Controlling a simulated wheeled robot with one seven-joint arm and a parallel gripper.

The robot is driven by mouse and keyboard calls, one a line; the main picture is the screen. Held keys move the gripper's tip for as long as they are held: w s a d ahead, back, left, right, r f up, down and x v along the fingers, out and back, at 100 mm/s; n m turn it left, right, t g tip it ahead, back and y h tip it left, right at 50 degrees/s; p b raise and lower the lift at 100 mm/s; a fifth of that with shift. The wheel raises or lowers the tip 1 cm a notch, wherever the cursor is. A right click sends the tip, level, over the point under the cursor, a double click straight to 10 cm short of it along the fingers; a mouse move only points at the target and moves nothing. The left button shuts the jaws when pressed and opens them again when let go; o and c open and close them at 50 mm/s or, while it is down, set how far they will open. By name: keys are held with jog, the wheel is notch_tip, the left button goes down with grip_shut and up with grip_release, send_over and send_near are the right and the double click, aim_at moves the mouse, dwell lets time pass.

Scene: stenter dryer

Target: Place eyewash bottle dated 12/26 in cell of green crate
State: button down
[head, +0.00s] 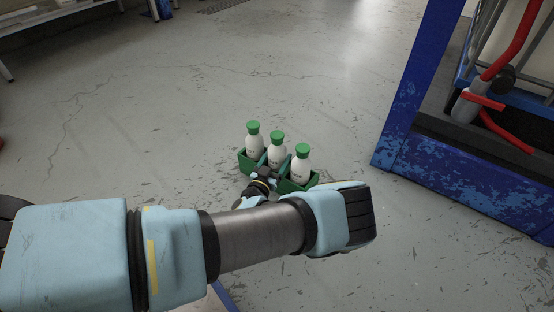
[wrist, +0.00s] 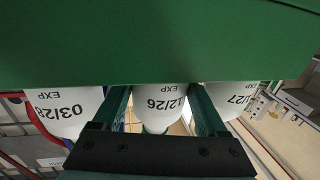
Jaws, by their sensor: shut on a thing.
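Three white bottles with green caps stand upright in a row at the green crate (head: 248,164); its plain green wall (wrist: 160,40) fills the top of the wrist view. My gripper (head: 266,173) reaches in at the crate's near side and is shut on the middle bottle (head: 277,154). In the wrist view the middle bottle (wrist: 162,97) reads EXP 12/26, upside down, between my fingers. The left bottle there (wrist: 62,108) reads 03/28; the right one (wrist: 232,96) shows only the end of its date, 1/27. Whether the middle bottle touches its cell floor is hidden.
The crate sits low over the grey floor (head: 170,110), with open floor around it. A blue, chipped metal frame (head: 455,178) with red pipes (head: 515,45) stands to the right. A bench (head: 60,15) is at the far left.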

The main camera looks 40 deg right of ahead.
grip_release()
jog(key=shift+r, duration=0.1)
jog(key=p+v, duration=0.5)
jog(key=v, duration=0.7)
